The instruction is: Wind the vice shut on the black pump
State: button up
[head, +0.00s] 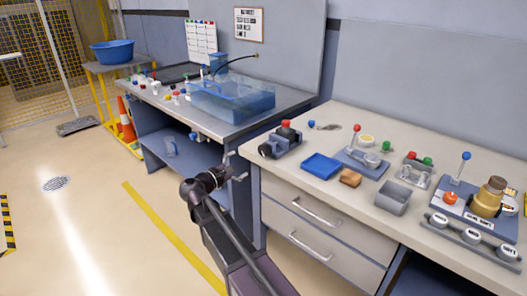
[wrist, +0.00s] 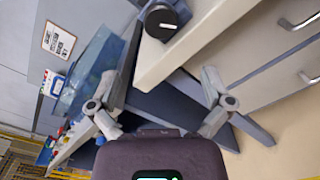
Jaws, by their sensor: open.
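The dark grey vice (head: 282,146) is at the left end of the right bench. The black pump (head: 286,129), with a red top, sits in or on it; I cannot tell whether the jaws touch it. A round dark knob (head: 265,151) faces left off the vice's front end. It also shows at the top of the wrist view (wrist: 161,21), with a white mark on its face. My gripper (head: 238,166) is open and empty, left of the vice and beside the bench edge. In the wrist view its fingers (wrist: 160,95) are spread wide, apart from the knob.
The right bench (head: 330,203) holds a blue tray (head: 321,166), a brown block (head: 350,178), a grey bin (head: 393,197) and lever fixtures. A clear water tank (head: 232,98) stands on the left bench. The bench corner is close to my gripper; open floor lies left.

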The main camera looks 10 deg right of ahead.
aim_at(262, 151)
jog(key=x, duration=1.2)
jog(key=c, duration=1.1)
